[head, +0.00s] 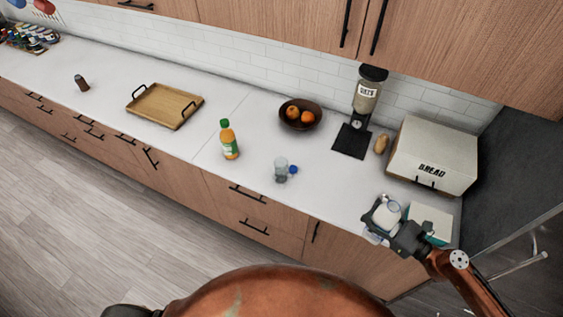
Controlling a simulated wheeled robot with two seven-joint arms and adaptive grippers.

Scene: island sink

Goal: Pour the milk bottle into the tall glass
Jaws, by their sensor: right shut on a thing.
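My right gripper (378,217) is at the right end of the counter, with its arm coming in from the lower right. It is shut on a white, rounded thing that looks like the milk bottle (387,214); the fingers hide part of it. A clear glass (281,169) stands on the counter near the front edge, left of this gripper and apart from it. My left gripper does not show.
A juice bottle (229,141), a fruit bowl (301,125), an oats dispenser (367,95), a potato-like thing (381,144) and a bread box (432,157) stand around. A pale box (429,221) is close beside the right gripper. A wooden tray (165,107) lies left. Counter between glass and gripper is clear.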

